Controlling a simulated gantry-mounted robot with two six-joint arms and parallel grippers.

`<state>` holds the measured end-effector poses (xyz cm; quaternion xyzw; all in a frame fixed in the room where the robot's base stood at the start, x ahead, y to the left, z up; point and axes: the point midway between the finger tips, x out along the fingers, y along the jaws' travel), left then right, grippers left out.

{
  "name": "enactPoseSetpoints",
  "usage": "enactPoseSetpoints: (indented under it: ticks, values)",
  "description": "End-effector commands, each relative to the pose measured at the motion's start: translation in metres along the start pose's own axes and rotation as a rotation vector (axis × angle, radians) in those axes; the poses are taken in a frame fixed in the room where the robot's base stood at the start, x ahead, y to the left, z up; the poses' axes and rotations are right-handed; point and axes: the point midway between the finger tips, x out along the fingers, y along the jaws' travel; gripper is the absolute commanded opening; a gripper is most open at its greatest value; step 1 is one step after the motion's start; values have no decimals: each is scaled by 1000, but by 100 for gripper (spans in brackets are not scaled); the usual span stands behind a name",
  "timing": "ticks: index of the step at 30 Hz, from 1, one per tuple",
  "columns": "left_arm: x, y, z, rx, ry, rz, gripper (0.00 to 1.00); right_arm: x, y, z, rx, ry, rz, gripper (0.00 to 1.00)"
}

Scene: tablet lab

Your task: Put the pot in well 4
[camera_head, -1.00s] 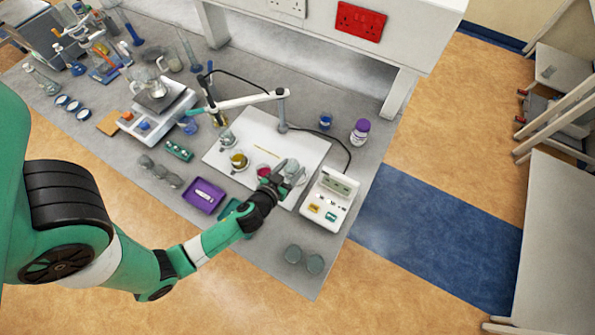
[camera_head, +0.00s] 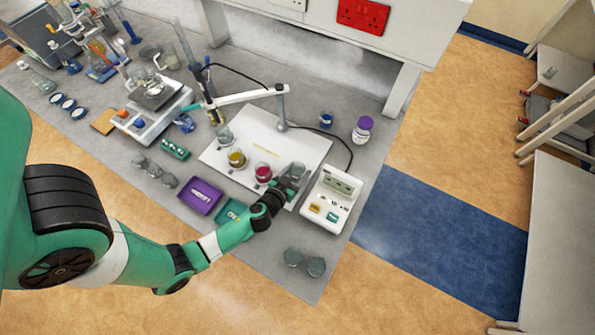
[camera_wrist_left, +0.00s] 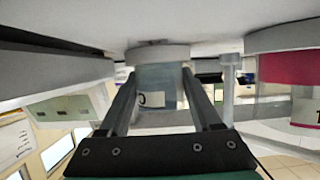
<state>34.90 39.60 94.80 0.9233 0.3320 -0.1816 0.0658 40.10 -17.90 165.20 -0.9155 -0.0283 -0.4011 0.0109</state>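The pot is a small clear vessel with a pale bluish tint (camera_head: 297,170). It is at the right end of the row on the white board (camera_head: 262,139), and the fingers partly cover it. In the left wrist view the board is at the top, and the pot (camera_wrist_left: 160,88) stands upright at a grey ring, with a dark mark on its label. My left gripper (camera_head: 287,184) has one finger on each side of it, with no clear gap. I cannot read the well numbers. My right gripper is not in view.
A red-filled pot (camera_head: 263,173) stands close to the left of the gripper, with a yellow-filled pot (camera_head: 237,158) beyond it. A white meter (camera_head: 331,199) is just to the right. Purple (camera_head: 201,197) and green trays lie in front. A jointed arm stand (camera_head: 281,108) rises behind.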

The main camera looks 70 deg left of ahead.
Motion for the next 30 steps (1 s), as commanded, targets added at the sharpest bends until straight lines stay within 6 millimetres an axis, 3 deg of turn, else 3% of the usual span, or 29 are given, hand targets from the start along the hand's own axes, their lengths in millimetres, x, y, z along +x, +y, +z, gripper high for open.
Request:
enactPoseSetpoints:
  ticks: [1,4,16,30]
  values:
    - [0,0,0,0,0,0,75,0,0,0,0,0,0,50]
    - [0,0,0,0,-1,0,93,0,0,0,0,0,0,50]
    - [-5,0,-3,0,-1,1,94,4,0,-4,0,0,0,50]
    - [-106,2,0,3,-2,7,94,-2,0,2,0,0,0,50]
